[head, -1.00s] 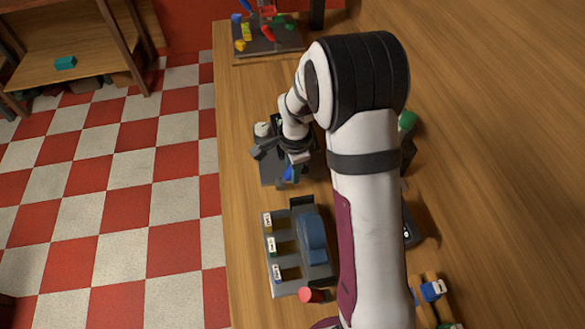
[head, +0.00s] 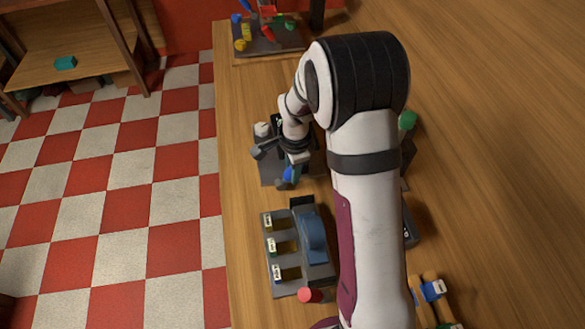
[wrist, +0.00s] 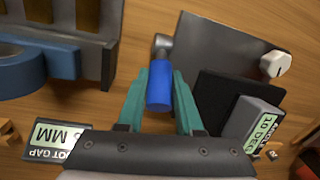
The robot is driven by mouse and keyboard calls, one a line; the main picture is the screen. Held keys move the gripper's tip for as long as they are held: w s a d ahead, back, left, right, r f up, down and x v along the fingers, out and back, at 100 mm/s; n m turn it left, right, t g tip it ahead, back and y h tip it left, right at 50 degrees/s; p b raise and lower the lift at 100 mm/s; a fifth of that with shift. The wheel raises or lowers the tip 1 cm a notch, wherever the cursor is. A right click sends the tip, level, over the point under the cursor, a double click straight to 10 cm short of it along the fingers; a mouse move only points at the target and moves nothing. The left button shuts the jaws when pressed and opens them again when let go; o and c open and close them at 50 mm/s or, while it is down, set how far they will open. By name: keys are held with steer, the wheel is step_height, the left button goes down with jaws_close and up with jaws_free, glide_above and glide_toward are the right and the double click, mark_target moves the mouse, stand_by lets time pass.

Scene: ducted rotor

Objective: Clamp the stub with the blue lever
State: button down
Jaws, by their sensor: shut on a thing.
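The blue lever (wrist: 159,92) shows in the wrist view as a blue cylinder with a grey metal end. It lies between the two teal fingers of my gripper (wrist: 161,90), which is shut on it. In the head view my gripper (head: 287,178) is over the near part of a dark plate (head: 270,172), with a bit of the blue lever (head: 291,174) showing. The dark plate (wrist: 222,45) also shows in the wrist view, with a white knob (wrist: 276,64) on it. I cannot make out the stub; my wrist hides part of the plate in the head view.
A grey rack (head: 285,292) with labelled slots and a blue round part (head: 313,237) stands nearer. A red knob (head: 311,295) is beside it. A "gap" label block (wrist: 45,140) and another display block (wrist: 252,125) flank my gripper. Bare wood lies left of the rack.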

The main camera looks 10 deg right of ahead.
mark_target(280, 183)
steer(key=shift+a+r, duration=0.1)
stand_by(0.3)
steer(key=h, duration=0.1)
steer(key=a+h, duration=0.1)
steer(key=h, duration=0.1)
steer(key=shift+a+r, duration=0.2)
steer(key=shift+a, duration=0.1)
steer(key=h, duration=0.1)
steer(key=a+h, duration=0.1)
steer(key=shift+a+h, duration=0.25)
steer(key=shift+h, duration=0.05)
steer(key=a+h, duration=0.1)
steer(key=h, duration=0.1)
steer(key=a+h, duration=0.1)
steer(key=h, duration=0.1)
steer(key=shift+f, duration=0.15)
steer(key=shift+a+f+n+h, duration=0.15)
steer(key=shift+a+h, duration=0.15)
steer(key=shift+h, duration=0.3)
steer(key=shift+a+f+n+h, duration=0.15)
steer(key=shift+a+h, duration=0.1)
steer(key=shift+h, duration=0.35)
steer(key=c, duration=0.6)
jaws_free()
steer(key=shift+a, duration=0.1)
